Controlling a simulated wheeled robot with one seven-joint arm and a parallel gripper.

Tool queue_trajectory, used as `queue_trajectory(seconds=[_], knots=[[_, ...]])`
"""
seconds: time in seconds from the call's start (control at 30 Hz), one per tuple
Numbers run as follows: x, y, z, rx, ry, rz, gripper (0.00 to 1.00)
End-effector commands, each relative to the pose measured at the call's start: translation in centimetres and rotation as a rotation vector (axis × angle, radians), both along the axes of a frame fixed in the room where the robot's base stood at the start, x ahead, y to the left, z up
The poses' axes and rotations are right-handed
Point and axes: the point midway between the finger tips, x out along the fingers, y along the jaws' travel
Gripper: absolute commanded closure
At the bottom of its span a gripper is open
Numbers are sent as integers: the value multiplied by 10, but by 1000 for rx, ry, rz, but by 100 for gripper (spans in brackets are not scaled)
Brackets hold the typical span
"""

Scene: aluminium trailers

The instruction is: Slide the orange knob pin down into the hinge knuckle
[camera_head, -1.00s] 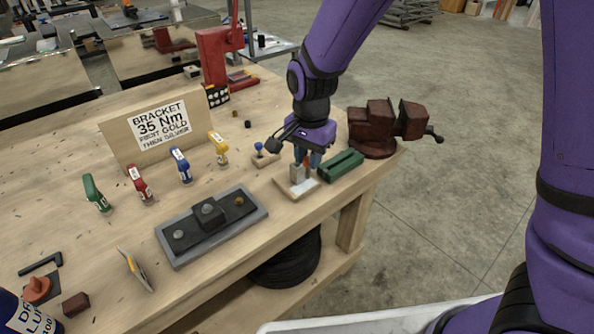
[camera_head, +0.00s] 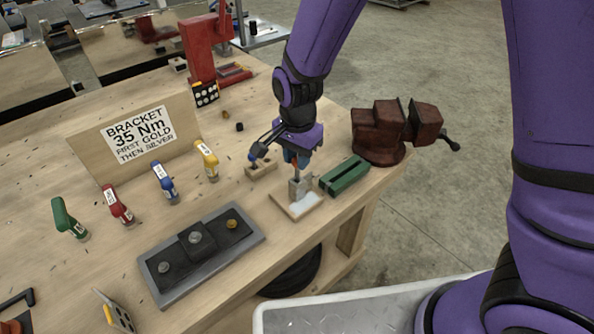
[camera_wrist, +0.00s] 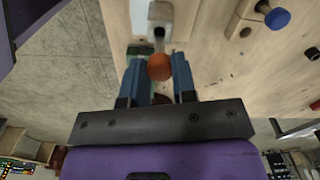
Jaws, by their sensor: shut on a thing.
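The orange knob pin (camera_wrist: 159,67) is between the two blue fingers of my gripper (camera_wrist: 159,62) in the wrist view. The fingers are shut on its knob, and part of its shank shows beyond it. The grey hinge knuckle (camera_wrist: 160,20) lies just past the pin, roughly in line with it. In the head view my gripper (camera_head: 298,157) points down above the knuckle (camera_head: 301,187), which stands on a small wooden base with a pale plate (camera_head: 297,207). Whether the pin's tip has entered the bore cannot be told.
A wooden block (camera_head: 262,169) with a blue-knobbed pin stands left of the knuckle. A green slotted block (camera_head: 344,175) is close on the right, with a dark red vise (camera_head: 385,132) behind. A grey bracket plate (camera_head: 203,252) lies front left.

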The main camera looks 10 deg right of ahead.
Motion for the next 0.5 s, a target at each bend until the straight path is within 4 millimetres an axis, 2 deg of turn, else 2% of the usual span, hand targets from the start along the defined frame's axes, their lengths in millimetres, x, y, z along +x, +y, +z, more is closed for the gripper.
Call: queue_trajectory(seconds=[0.23,0.4,0.5], knots=[[0,0,-18,0,1,0,97],[0,0,-41,-1,2,-1,97],[0,0,-46,1,1,0,97]])
